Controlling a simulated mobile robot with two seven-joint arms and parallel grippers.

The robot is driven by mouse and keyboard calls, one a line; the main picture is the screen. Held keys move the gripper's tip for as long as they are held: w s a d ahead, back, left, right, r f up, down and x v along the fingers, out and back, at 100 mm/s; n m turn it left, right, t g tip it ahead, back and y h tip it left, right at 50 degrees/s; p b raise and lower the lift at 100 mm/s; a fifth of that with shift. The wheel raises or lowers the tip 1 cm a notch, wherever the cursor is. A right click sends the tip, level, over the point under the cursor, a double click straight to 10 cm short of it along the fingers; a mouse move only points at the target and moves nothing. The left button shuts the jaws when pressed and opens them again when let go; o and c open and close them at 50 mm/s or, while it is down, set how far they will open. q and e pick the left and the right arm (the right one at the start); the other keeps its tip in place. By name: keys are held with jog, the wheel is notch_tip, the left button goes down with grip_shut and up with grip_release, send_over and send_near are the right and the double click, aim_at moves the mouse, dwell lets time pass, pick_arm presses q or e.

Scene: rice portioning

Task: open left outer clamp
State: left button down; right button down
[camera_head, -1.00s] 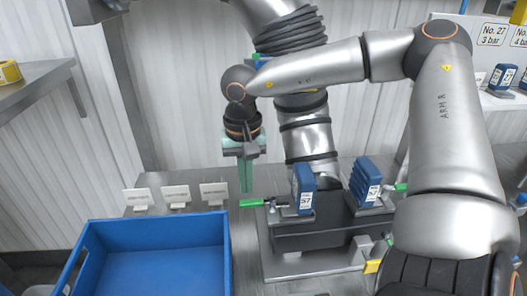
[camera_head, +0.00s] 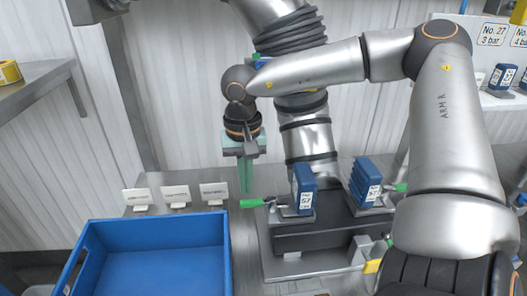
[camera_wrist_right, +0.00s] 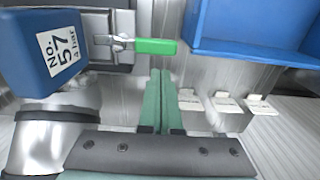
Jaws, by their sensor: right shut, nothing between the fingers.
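The left outer clamp has a green handle (camera_head: 252,203) that sticks out to the left of the blue block marked 57 (camera_head: 303,190). In the right wrist view the same green handle (camera_wrist_right: 156,46) lies level, with its metal lever beside the blue block (camera_wrist_right: 45,55). My right gripper (camera_head: 246,190) has two green fingers pointing down, shut and empty. Its tips are just above and behind the handle in the head view, and in the wrist view the fingertips (camera_wrist_right: 160,75) end just short of the handle, with a small gap showing. My left gripper is not in view.
A blue bin (camera_head: 150,262) stands at the front left. Several small white label cards (camera_head: 175,195) stand behind it. A second blue block (camera_head: 366,182) and another green handle (camera_head: 400,187) are to the right on the dark fixture (camera_head: 310,236). A metal shelf (camera_head: 35,85) is at far left.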

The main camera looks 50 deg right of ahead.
aim_at(247, 201)
jog(key=shift+s+a+b, duration=0.35)
jog(key=shift+s+a, duration=0.35)
jog(key=shift+s, duration=0.15)
jog(key=shift+s+a+f, duration=0.1)
jog(key=shift+s+a, duration=0.2)
jog(key=shift+s, duration=0.05)
jog(key=shift+s+a+b, duration=0.35)
jog(key=shift+s, duration=0.2)
